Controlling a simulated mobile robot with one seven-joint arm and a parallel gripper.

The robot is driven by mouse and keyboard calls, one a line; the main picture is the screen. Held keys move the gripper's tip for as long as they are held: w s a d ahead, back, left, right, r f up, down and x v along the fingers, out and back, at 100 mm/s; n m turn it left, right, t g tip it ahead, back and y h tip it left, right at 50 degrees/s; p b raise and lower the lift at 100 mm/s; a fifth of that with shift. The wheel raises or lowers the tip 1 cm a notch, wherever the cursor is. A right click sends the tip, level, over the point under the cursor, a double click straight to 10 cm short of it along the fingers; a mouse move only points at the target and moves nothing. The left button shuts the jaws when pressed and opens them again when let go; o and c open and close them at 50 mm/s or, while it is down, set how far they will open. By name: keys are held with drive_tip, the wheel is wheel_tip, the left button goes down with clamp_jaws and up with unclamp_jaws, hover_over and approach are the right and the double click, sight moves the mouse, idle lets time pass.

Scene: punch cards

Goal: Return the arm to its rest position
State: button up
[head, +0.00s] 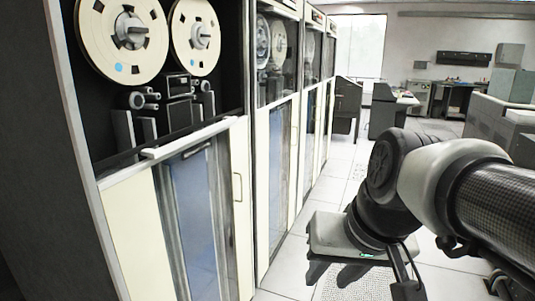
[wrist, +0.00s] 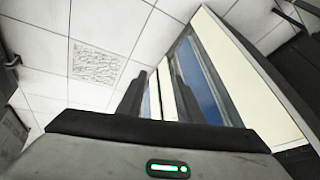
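My gripper (head: 334,277) hangs at the end of my arm in the lower right of the head view. It is over the aisle floor, to the right of the tape cabinets and apart from them. In the wrist view my gripper (wrist: 155,88) shows two dark fingers with a gap between them, and floor and cabinet front show through the gap. It is open and holds nothing that I can see.
A row of tape cabinets (head: 131,225) with reels (head: 119,38) lines the left side. The white tiled floor (head: 338,188) is clear along the aisle. Desks (head: 393,112) and grey machines (head: 487,120) stand further back and to the right. A cabinet front (wrist: 255,75) fills the right of the wrist view.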

drive_tip(key=s+d+f+h, duration=0.2)
drive_tip(key=s+d, duration=0.2)
drive_tip(key=s, duration=0.1)
wheel_tip(320, 180, up, 22)
drive_tip(key=p, duration=2.1)
drive_tip(key=shift+w+f+t, duration=0.25)
drive_tip(key=shift+w+t, duration=0.05)
